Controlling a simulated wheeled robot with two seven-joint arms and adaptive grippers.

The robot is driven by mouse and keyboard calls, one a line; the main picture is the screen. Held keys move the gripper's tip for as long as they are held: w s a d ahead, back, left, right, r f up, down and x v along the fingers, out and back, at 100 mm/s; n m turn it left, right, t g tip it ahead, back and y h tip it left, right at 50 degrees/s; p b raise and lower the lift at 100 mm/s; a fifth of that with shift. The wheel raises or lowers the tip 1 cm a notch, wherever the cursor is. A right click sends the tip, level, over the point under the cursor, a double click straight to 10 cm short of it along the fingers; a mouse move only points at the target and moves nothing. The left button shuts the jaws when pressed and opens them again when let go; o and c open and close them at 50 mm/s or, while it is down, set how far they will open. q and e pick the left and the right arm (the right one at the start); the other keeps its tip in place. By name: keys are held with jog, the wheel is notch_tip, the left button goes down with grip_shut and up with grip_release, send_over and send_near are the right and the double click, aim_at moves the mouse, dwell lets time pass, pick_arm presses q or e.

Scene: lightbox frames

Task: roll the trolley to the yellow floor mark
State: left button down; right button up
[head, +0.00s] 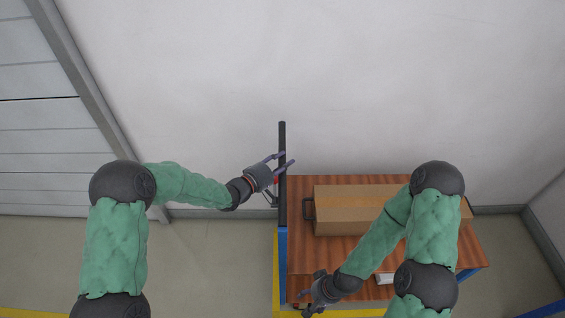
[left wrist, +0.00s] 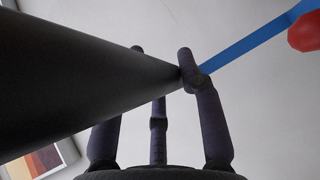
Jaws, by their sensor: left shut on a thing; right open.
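The trolley has a brown wood-grain top (head: 300,255) and blue frame parts, and stands against the pale wall in the head view. Its black handle bar (head: 282,205) runs along the left side. My left gripper (head: 284,162) is shut on this bar; the bar also fills much of the left wrist view (left wrist: 80,85), passing between the fingers (left wrist: 160,75). My right gripper (head: 312,304) is open at the trolley's near left corner; whether it touches is unclear. Yellow floor marking (head: 276,262) shows along the trolley's left side and near edge; the trolley hides the rest.
A long cardboard box (head: 350,195) with a dark side handle lies on the trolley top, with a small white item (head: 385,278) nearer. A slatted panel (head: 40,130) stands left. Floor left of the trolley (head: 210,260) is clear. A yellow stripe (head: 30,313) crosses the bottom left.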

pick_arm(q)
jog(key=shift+a+p, duration=0.45)
jog(key=shift+a, duration=0.75)
jog(key=c, duration=0.8)
grip_release()
jog(key=shift+d, duration=0.15)
jog(key=v, duration=1.2)
jog(key=shift+f, duration=0.1)
